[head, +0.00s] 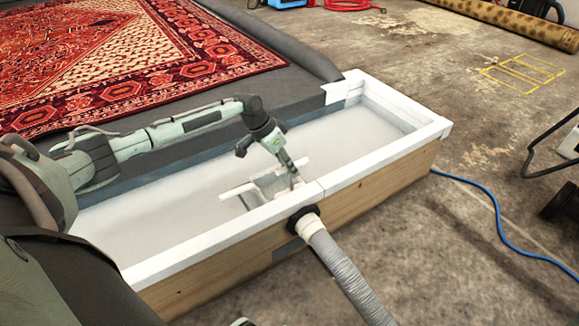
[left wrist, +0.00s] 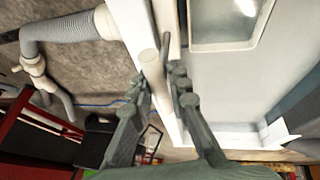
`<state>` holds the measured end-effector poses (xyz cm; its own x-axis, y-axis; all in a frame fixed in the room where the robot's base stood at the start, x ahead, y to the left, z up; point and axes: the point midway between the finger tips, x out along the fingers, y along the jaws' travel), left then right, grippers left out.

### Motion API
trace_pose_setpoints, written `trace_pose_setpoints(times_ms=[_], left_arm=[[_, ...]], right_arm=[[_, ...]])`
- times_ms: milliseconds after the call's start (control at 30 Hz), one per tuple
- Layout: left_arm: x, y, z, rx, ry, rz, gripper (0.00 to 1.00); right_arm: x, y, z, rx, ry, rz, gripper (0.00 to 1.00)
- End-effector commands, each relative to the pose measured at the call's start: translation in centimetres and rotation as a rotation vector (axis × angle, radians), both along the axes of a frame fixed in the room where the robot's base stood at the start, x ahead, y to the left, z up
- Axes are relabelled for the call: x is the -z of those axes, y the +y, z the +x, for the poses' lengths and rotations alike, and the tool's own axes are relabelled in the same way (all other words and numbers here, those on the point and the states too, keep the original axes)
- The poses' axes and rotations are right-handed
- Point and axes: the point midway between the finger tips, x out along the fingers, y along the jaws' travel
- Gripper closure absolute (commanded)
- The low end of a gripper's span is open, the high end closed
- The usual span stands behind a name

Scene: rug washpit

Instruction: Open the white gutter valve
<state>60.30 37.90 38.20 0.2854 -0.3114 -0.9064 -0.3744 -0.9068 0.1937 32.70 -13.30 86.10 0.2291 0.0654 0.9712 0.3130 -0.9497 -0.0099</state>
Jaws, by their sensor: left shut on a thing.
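The white gutter valve (head: 237,190) is in the white-lined gutter, close to the inside of the front rim, near the hose outlet. A pale bar and a recessed square part show there in the head view. My left gripper (head: 297,178) reaches down over the valve from above, at the bar's right part. In the left wrist view, my left gripper (left wrist: 160,88) has its fingers on either side of a pale round bar (left wrist: 150,65), and it is shut on it. The fingers hide part of the bar. My right gripper is not in view.
The gutter's white rim (head: 385,155) tops a wooden front wall (head: 375,185). A grey ribbed hose (head: 345,278) leaves the front wall by the valve. A red patterned rug (head: 120,55) lies behind the gutter. A blue cable (head: 500,220) crosses the floor at right.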

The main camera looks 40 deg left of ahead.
Motion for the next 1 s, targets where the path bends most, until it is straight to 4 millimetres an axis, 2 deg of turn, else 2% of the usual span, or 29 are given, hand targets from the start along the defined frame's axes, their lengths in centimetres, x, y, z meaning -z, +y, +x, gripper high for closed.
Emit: trace_pose_setpoints(times_ms=[300, 333, 467, 500, 833, 1000], left_arm=[[0.0, -0.3, -0.1, 0.003, 0.004, -0.005, 1.00], [0.1, -0.3, -0.1, 0.002, 0.004, -0.006, 0.80], [0.0, -0.2, -0.1, 0.003, 0.004, -0.005, 0.64], [0.0, -0.2, -0.1, 0.002, 0.002, -0.004, 0.63], [-0.4, 0.1, -0.1, 0.001, 0.001, -0.002, 0.63], [-2.7, 1.0, -0.8, 0.001, -0.001, 0.001, 0.63]], right_arm=[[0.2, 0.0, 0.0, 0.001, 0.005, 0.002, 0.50], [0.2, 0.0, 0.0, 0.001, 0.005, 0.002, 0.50], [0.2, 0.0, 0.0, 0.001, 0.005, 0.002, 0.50], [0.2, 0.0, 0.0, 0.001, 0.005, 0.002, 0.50], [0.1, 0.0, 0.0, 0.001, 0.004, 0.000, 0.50], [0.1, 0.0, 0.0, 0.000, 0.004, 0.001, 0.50]])
